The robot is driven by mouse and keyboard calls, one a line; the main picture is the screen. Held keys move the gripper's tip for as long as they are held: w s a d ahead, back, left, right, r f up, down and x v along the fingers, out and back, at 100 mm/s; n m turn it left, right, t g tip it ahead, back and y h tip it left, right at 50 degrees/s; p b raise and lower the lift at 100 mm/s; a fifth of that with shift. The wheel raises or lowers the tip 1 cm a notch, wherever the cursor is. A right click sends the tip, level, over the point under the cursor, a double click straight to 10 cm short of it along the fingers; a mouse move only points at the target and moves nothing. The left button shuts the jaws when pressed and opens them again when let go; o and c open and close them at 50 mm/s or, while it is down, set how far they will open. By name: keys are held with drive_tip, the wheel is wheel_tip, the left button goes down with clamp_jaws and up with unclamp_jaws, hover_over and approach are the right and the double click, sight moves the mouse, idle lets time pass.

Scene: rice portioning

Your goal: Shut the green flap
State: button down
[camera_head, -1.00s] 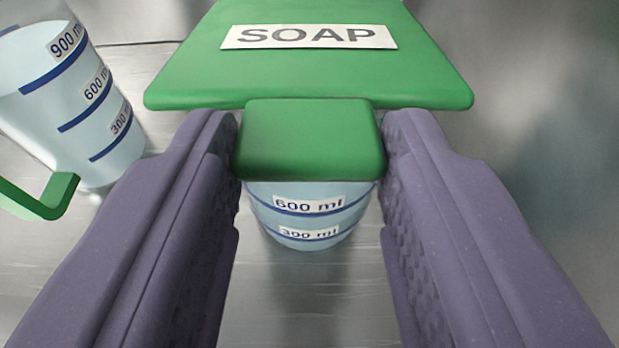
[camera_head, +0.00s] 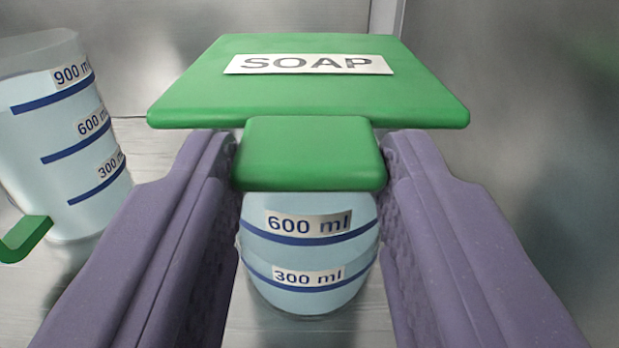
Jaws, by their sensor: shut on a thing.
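The green flap (camera_head: 308,98) with a white SOAP label (camera_head: 309,64) is at the centre of the view, above a clear container (camera_head: 310,258) marked 600 ml and 300 ml. A green tab (camera_head: 309,152) sticks out from the flap's near edge. My gripper (camera_head: 310,165) has its two purple fingers on either side of this tab and is shut on it. The flap and tab hide the top of the container. Whether the flap rests on the rim cannot be seen.
A second clear container (camera_head: 70,135) marked 900, 600 and 300 stands at the left, with a green piece (camera_head: 26,238) at its lower left. Grey metal walls (camera_head: 510,110) stand at the back and right.

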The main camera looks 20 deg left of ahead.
drive_tip(key=shift+f, duration=0.65)
drive_tip(key=c, duration=0.6)
unclamp_jaws()
drive_tip(key=shift+w+f, duration=0.1)
drive_tip(key=shift+w, duration=0.1)
drive_tip(key=shift+r, duration=0.2)
drive_tip(key=shift+s+r, duration=0.1)
drive_tip(key=p+v, duration=0.1)
drive_tip(key=v, duration=0.6)
drive_tip(key=shift+s, duration=0.35)
drive_tip(key=shift+d, duration=0.15)
